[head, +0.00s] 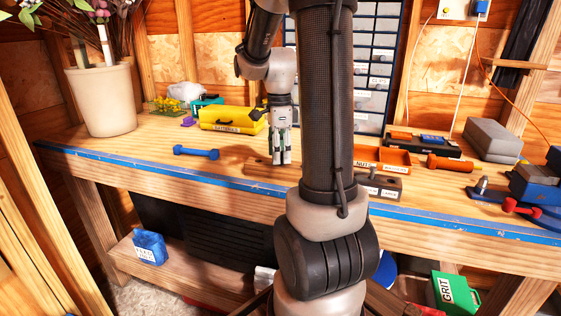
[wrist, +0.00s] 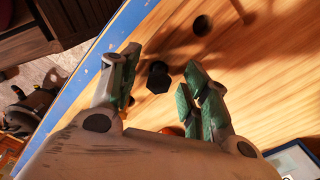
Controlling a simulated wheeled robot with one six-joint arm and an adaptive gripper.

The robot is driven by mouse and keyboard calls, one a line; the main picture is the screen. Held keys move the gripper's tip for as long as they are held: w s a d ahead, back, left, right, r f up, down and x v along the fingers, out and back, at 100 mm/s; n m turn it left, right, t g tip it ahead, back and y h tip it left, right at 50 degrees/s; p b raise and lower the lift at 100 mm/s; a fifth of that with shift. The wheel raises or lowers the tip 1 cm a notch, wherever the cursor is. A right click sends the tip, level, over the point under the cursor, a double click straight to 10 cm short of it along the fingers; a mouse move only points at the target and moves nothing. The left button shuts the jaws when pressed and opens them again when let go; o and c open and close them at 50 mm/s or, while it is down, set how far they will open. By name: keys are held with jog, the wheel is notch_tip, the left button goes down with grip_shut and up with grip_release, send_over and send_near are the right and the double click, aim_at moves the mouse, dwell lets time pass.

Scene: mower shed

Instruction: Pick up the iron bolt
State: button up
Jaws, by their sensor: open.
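A dark, six-sided bolt head, which looks like the iron bolt (wrist: 158,77), shows on the wooden bench in the wrist view. It lies between the two green-padded fingers of my gripper (wrist: 158,84), with clear space to either side. My gripper is open and points down. In the head view my gripper (head: 282,160) is over the middle of the bench (head: 150,150), just left of my column. I cannot make out the iron bolt in the head view. How high the fingertips are above it is hard to tell.
A dark round spot (wrist: 202,25), a hole or an object, lies beyond the bolt. A wooden block (head: 258,169) is beside my gripper. A blue dumbbell-shaped piece (head: 196,152) and yellow case (head: 232,120) are left; an orange tray (head: 382,158) is right.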

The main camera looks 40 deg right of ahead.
jog(key=shift+f, duration=0.45)
jog(key=shift+c, duration=0.4)
grip_shut()
